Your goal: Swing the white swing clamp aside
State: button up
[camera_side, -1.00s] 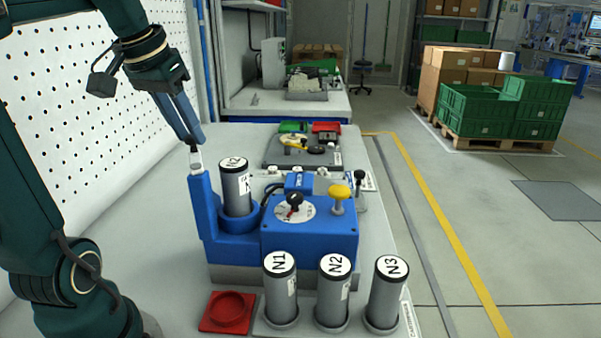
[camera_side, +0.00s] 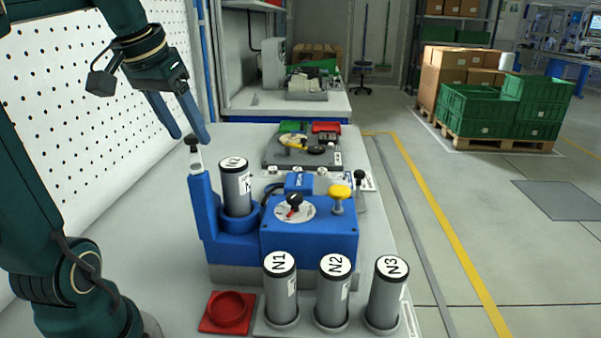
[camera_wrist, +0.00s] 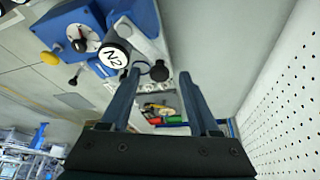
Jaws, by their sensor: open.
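The white swing clamp (camera_side: 197,161) sits on top of the blue post at the left of the blue fixture (camera_side: 310,235), with a black knob (camera_side: 194,143) at its end. The canister (camera_side: 236,190) stands upright in the fixture. My gripper (camera_side: 190,137) is open just above the knob, its fingers apart. In the wrist view the knob (camera_wrist: 159,71) shows between the fingertips; I cannot tell whether they touch it.
Canisters N1 (camera_side: 280,290), N2 (camera_side: 333,292) and N3 (camera_side: 386,293) stand in front of the fixture. A red round holder (camera_side: 228,312) lies left of them. A yellow knob (camera_side: 339,193) rises from the fixture. A perforated white wall (camera_side: 70,110) is at the left.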

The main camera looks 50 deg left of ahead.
jog(key=v, duration=0.5)
dwell(0.3)
jog(key=d+m, duration=0.1)
jog(key=d, duration=0.1)
jog(key=d+m, duration=0.1)
jog(key=d, duration=0.1)
jog(key=shift+w+d+h, duration=0.1)
jog(key=shift+w+h, duration=0.1)
jog(key=shift+h, duration=0.1)
jog(key=s+d+f+m+t+h, duration=0.1)
jog(key=s+d+f+m, duration=0.2)
jog(key=d+f, duration=0.8)
jog(key=shift+s+f+t, duration=0.3)
jog(key=shift+s+f, duration=0.2)
jog(key=shift+f, duration=1.2)
